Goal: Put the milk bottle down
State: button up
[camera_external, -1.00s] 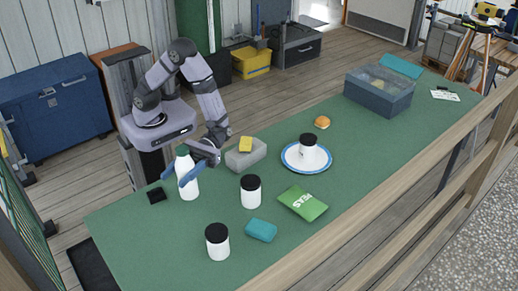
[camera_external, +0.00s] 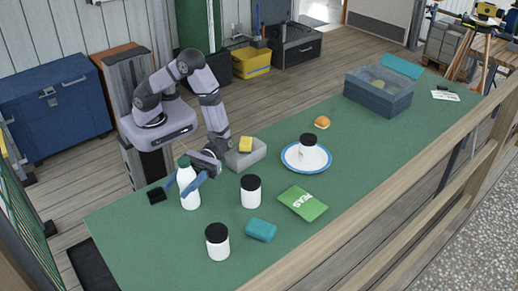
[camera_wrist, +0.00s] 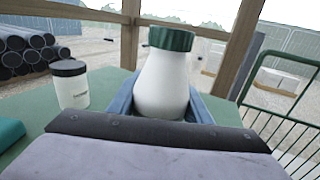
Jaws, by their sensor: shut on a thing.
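The white milk bottle (camera_external: 188,192) with a green cap stands upright, or very nearly so, at the left part of the green table. My gripper (camera_external: 181,187) is shut on it, with a blue finger on each side of its body. In the wrist view the bottle (camera_wrist: 162,85) sits between the fingers (camera_wrist: 163,105), and its lower part is hidden behind my gripper. The bottle's base is at or just above the table top; I cannot tell if it touches.
The green table (camera_external: 140,225) has a black square (camera_external: 157,195) left of the bottle. White jars with black lids (camera_external: 250,192) (camera_external: 217,241) stand to the right and front. A grey container with a yellow sponge (camera_external: 245,152) is behind right. Table left of the front jar is clear.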

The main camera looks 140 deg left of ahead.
aim_at(188, 158)
jog(key=shift+f, duration=0.15)
jog(key=o, duration=1.3)
jog(key=shift+r, duration=0.25)
jog(key=shift+s+a+f, duration=0.1)
jog(key=shift+a, duration=0.2)
jog(key=b+v, duration=0.1)
jog(key=v, duration=0.2)
jog(key=shift+s+a, duration=0.1)
jog(key=shift+a, duration=0.3)
jog(key=r, duration=0.5)
jog(key=shift+s+a+r, duration=0.2)
jog(key=shift+a+r, duration=0.05)
jog(key=shift+r, duration=0.8)
